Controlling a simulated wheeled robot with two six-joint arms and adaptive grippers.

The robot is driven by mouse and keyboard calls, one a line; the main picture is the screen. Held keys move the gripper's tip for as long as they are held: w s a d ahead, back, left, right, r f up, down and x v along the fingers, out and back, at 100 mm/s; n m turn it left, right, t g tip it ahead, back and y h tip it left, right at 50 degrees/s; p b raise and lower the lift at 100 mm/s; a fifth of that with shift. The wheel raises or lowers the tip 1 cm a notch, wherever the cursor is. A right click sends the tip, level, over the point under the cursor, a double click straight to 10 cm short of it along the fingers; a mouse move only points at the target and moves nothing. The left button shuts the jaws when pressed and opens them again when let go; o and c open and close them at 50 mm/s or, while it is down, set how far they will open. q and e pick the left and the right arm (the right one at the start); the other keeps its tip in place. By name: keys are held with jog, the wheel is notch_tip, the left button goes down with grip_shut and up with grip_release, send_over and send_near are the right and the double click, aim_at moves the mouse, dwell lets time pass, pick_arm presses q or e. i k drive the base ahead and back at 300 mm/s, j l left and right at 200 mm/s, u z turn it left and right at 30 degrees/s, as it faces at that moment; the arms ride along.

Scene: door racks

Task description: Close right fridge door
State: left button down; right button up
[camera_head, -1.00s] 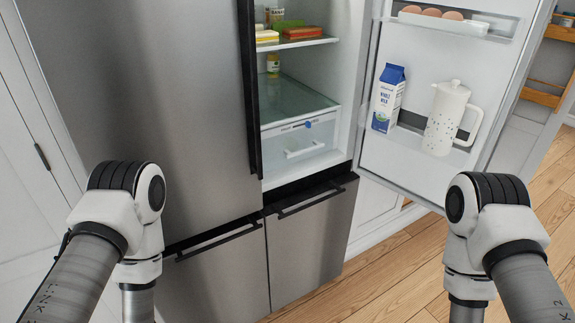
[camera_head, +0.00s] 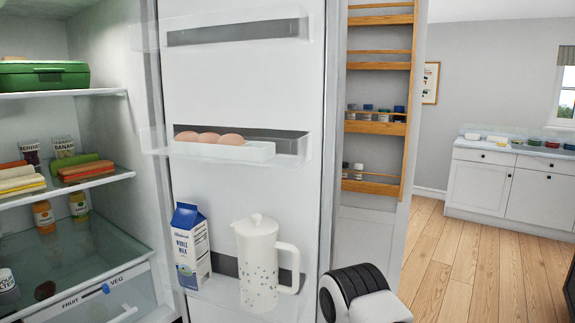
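The right fridge door (camera_head: 235,80) stands wide open, its inner side facing me in the middle of the head view. Its shelves hold eggs (camera_head: 208,138), a blue and white milk carton (camera_head: 190,247) and a white pitcher (camera_head: 259,265). The fridge interior (camera_head: 103,130) shows at the left. Part of my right arm shows at the bottom, just right of the door's lower edge; I cannot tell whether it touches the door. Neither gripper is in view.
Behind the door is an open pantry door with wooden racks (camera_head: 377,128) holding jars. A white cabinet with a counter (camera_head: 510,185) stands at the far right. The wooden floor (camera_head: 450,260) between is clear.

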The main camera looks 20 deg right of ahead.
aim_at(274, 71)
jog(key=i+l+u, duration=0.1)
jog(key=l, duration=0.2)
jog(key=i+l+u, duration=0.1)
jog(key=l, duration=0.25)
jog(key=i+l+u, duration=0.1)
jog(key=i+l, duration=0.15)
jog(key=i+l+u, duration=0.15)
jog(key=l, duration=0.3)
jog(key=i+l+u, duration=0.1)
jog(key=l, duration=0.3)
jog(key=l+u, duration=0.25)
jog(key=l, duration=0.15)
jog(key=l+u, duration=0.25)
jog(key=l, duration=0.2)
jog(key=l+u, duration=0.3)
jog(key=l, duration=0.15)
jog(key=k+l+u, duration=0.25)
jog(key=l+u, duration=0.25)
jog(key=l, duration=0.3)
jog(key=k+l+u, duration=0.25)
jog(key=i+l, duration=0.1)
